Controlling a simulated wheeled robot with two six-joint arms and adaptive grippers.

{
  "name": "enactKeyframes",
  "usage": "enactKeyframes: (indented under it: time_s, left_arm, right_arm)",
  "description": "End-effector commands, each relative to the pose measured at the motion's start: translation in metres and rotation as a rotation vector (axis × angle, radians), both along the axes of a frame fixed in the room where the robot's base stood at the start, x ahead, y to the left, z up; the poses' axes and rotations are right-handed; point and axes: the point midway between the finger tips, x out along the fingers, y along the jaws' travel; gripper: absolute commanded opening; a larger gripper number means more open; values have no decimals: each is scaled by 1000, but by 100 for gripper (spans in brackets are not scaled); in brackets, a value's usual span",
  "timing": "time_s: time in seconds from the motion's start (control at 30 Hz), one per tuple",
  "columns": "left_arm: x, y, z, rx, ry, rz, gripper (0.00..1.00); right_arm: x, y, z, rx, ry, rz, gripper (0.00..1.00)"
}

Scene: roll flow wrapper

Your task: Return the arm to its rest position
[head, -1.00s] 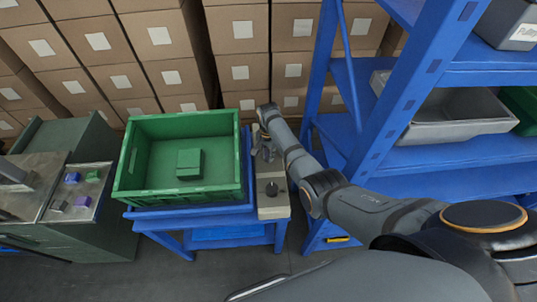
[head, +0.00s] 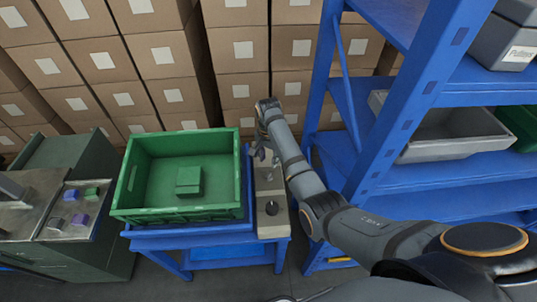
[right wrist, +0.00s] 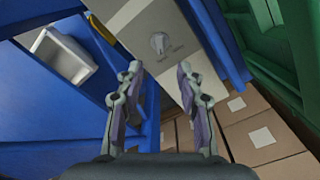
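My right arm reaches in from the lower right in the head view. Its gripper (head: 262,158) hangs above the far part of a beige control box (head: 270,222) with a dark knob (head: 271,208). In the right wrist view my right gripper (right wrist: 160,72) has its two fingers apart with nothing between them. The knob (right wrist: 159,42) and box face (right wrist: 128,22) show beyond the fingertips, apart from them. My left gripper is in neither view.
A green crate (head: 130,190) holding a green block (head: 188,181) stands on a blue table (head: 205,240) beside the box. A blue shelf rack (head: 400,120) stands close right of my arm. Stacked cartons (head: 160,50) line the back; a machine (head: 95,235) stands left.

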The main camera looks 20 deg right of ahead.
Motion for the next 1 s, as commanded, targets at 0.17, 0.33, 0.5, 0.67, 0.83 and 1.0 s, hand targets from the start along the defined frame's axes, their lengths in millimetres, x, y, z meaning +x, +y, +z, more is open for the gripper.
enactKeyframes:
  time_s: [0.17, 0.33, 0.5, 0.67, 0.83, 1.0]
  left_arm:
    - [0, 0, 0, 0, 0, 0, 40]
    - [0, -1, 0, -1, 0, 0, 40]
    - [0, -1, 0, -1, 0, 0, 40]
    - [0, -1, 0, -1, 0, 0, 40]
    - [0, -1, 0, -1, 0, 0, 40]
    - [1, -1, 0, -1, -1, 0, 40]
  right_arm:
    - [0, 0, 24, 0, 0, 0, 37]
    - [0, 0, 29, 0, 2, 0, 37]
    - [0, 0, 29, 0, 1, 0, 37]
    - [0, 0, 29, 0, 1, 0, 37]
    - [-12, -6, 16, -5, -9, 35, 37]
    - [-77, -29, -25, -44, -80, 250, 37]
